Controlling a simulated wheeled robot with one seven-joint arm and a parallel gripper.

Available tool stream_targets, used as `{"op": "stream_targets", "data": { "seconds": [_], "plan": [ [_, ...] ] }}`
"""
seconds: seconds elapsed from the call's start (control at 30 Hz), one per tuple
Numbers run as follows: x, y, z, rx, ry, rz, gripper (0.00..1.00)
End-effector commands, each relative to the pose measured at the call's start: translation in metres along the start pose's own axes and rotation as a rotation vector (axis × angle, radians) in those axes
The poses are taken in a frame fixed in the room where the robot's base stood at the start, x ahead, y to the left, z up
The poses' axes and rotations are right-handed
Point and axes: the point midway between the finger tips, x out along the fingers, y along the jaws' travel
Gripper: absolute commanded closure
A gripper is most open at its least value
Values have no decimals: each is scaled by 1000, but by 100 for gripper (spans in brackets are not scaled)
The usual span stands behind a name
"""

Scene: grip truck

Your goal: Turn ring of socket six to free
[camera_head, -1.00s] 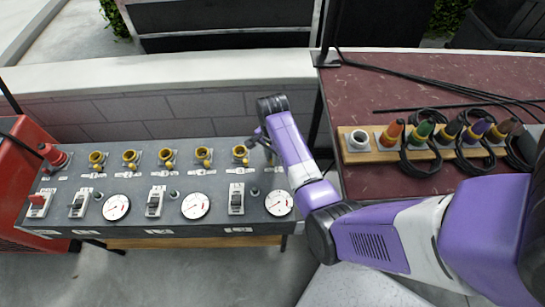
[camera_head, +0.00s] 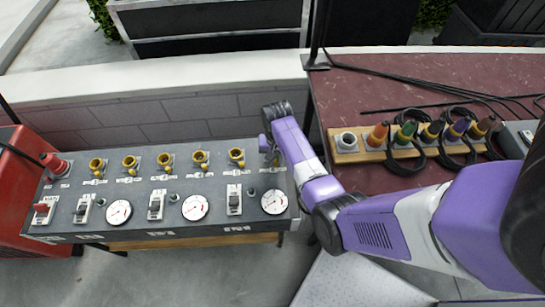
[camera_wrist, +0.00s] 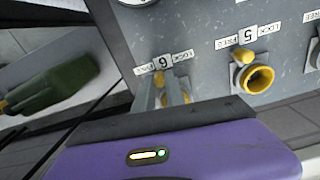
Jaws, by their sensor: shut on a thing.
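Socket six's label (camera_wrist: 163,62) is on the grey panel in the wrist view, with FREE on its left and LOCK on its right. My gripper (camera_wrist: 172,97) is shut on the yellow ring (camera_wrist: 184,94) of socket six, just below the label. Only part of the ring shows between the fingers. In the head view my gripper (camera_head: 269,147) is at the panel's right end and hides most of socket six. Socket five (camera_wrist: 259,78) is beside it, with an open yellow ring and an empty mouth.
The panel (camera_head: 140,205) carries several yellow-ringed sockets, switches and round gauges. At right, a plug rack (camera_head: 368,156) with coloured plugs and black cables lies on a dark red table (camera_head: 440,90). A green plug (camera_wrist: 45,85) shows at the wrist view's left.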

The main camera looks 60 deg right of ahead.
Motion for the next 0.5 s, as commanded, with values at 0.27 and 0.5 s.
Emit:
{"op": "stream_targets", "data": {
  "seconds": [0.27, 0.5],
  "plan": [
    [-2, 7, -4, -157, 2, -1, 100],
    [-1, 9, -6, -224, 3, -1, 100]
  ]
}}
